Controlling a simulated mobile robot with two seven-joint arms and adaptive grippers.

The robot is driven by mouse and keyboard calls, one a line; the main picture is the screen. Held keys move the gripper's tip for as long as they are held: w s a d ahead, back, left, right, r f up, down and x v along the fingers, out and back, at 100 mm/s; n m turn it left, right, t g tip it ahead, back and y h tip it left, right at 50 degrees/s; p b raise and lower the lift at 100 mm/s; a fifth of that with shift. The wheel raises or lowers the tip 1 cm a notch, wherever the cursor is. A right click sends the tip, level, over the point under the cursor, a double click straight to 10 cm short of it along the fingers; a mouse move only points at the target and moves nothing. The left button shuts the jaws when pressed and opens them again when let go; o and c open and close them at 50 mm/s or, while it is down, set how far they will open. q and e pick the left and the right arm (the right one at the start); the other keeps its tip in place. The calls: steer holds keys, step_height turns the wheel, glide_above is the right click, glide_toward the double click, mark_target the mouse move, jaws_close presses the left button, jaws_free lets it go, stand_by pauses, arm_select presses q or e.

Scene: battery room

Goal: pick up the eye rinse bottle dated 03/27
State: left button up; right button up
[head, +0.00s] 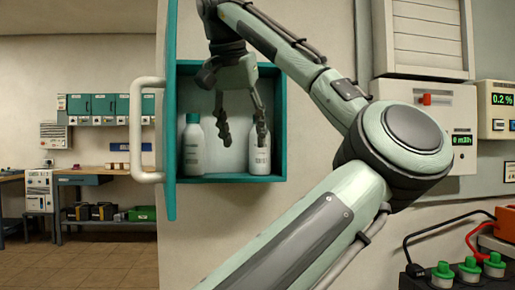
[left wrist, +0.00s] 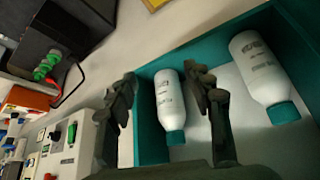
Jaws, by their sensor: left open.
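Two white bottles with teal caps stand upright in an open teal wall cabinet (head: 225,179). The left bottle (head: 193,152) shows whole; the right bottle (head: 260,164) is partly covered by a finger of my left gripper (head: 243,138). That gripper is open and empty, pointing down at the cabinet. In the left wrist view, which is turned over, one bottle (left wrist: 171,104) appears between the open fingers (left wrist: 160,88). The other bottle (left wrist: 264,70) lies outside them, to the right. The labels are too small and blurred to read any date. My right gripper is not in view.
The cabinet's teal door with a white handle (head: 147,130) stands open at the left. Control boxes (head: 440,120) hang on the wall at the right, above a battery (head: 450,279) with green caps and cables. A workbench (head: 90,178) stands far left.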

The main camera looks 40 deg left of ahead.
mark_target(257, 150)
arm_select(q)
steer(key=w+a, duration=0.1)
steer(key=w, duration=0.1)
steer(key=w+a+p, duration=0.1)
steer(key=w, duration=0.1)
steer(key=w+a, duration=0.1)
steer(key=w, duration=0.1)
steer(key=shift+w+a, duration=0.2)
steer(key=shift+a, duration=0.05)
steer(key=shift+w+a+p, duration=0.25)
steer(key=shift+w+p, duration=0.05)
steer(key=shift+w, duration=0.1)
steer(key=w, duration=0.1)
steer(key=w+a+p, duration=0.1)
steer(key=shift+w+a+f, duration=0.2)
steer(key=shift+w, duration=0.15)
steer(key=shift+x, duration=1.3)
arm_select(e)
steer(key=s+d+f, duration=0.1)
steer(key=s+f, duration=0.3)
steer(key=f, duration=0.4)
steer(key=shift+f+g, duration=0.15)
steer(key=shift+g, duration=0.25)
arm_select(q)
steer(key=shift+c, duration=0.6)
steer(key=c, duration=0.9)
steer(key=shift+r, duration=0.1)
